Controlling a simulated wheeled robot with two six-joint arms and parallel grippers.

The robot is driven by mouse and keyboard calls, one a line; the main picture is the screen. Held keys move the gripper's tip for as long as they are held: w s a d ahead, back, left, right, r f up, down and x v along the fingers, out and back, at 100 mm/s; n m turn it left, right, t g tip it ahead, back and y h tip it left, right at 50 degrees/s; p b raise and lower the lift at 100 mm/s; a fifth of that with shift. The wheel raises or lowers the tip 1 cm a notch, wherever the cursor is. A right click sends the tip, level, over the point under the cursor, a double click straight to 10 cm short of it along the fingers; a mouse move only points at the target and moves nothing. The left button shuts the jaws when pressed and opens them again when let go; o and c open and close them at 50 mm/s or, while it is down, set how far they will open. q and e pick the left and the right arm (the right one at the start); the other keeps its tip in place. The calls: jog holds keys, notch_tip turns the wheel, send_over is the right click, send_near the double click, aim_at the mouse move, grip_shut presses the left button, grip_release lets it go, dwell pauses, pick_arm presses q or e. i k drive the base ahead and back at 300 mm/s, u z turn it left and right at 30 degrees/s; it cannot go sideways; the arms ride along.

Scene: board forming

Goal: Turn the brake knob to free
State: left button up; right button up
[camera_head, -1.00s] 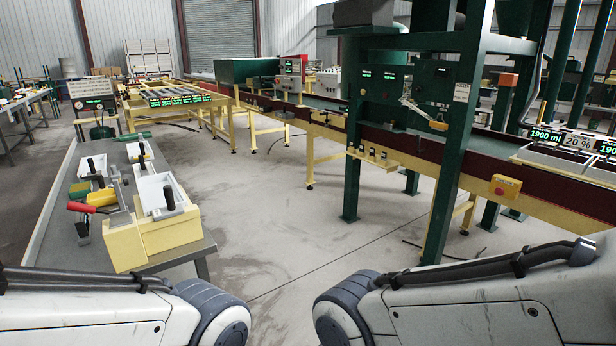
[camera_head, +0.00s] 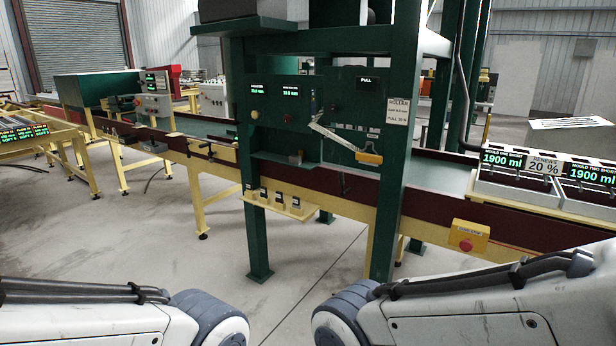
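The green roller machine (camera_head: 241,150) stands over the conveyor in the middle of the view. Its front carries a panel with green readouts (camera_head: 287,90), small controls below them, and a pale crank arm (camera_head: 332,136) with a yellow handle (camera_head: 369,158). A white sign (camera_head: 398,111) is on its right post. I cannot tell which control, if any, is the brake knob; labels are too small to read. Only my two arms' links show at the bottom corners. Both grippers are out of view, and nothing of mine touches the machine.
A yellow shelf with several small switches (camera_head: 279,205) juts out low on the machine. A yellow box with a red button (camera_head: 469,236) sits on the conveyor's side. Mould trays (camera_head: 515,191) lie at right. Grey floor (camera_head: 190,275) in front is clear.

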aim_at(333, 109)
jog(key=z, duration=0.15)
jog(key=i, duration=0.65)
jog(key=u, duration=0.85)
jog(key=i, duration=2.5)
jog(key=z, duration=2)
